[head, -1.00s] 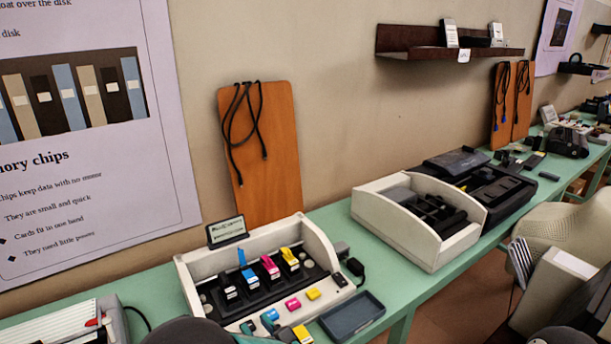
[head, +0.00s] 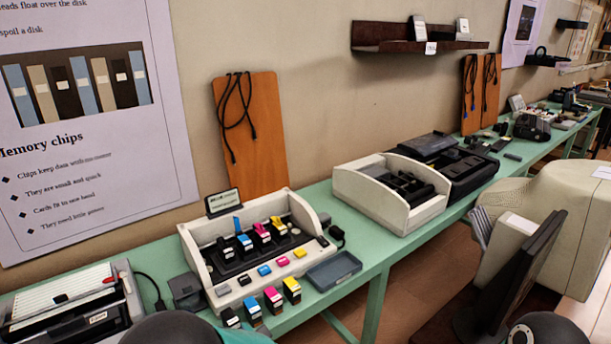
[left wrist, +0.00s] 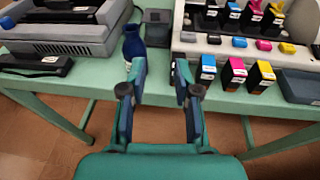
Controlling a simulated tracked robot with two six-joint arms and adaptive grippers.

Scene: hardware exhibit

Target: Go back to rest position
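My left gripper (left wrist: 158,72) shows in the left wrist view. Its two teal-blue fingers are spread apart with nothing between them, in front of the green table's (left wrist: 150,85) edge. My right gripper is in neither view. A row of ink cartridges stands at the table's front edge: cyan (head: 251,310), magenta (head: 273,299) and yellow (head: 292,290), with a black one (head: 230,317) at the left. The white printer unit (head: 200,248) behind holds more cartridges.
A grey tray (head: 334,269) lies right of the cartridges, with a white open-topped box (head: 385,205) beyond. A white and grey device (head: 70,305) sits at the left. A dark blue bottle (left wrist: 133,42) stands near my left finger. A monitor (head: 520,270) stands at right.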

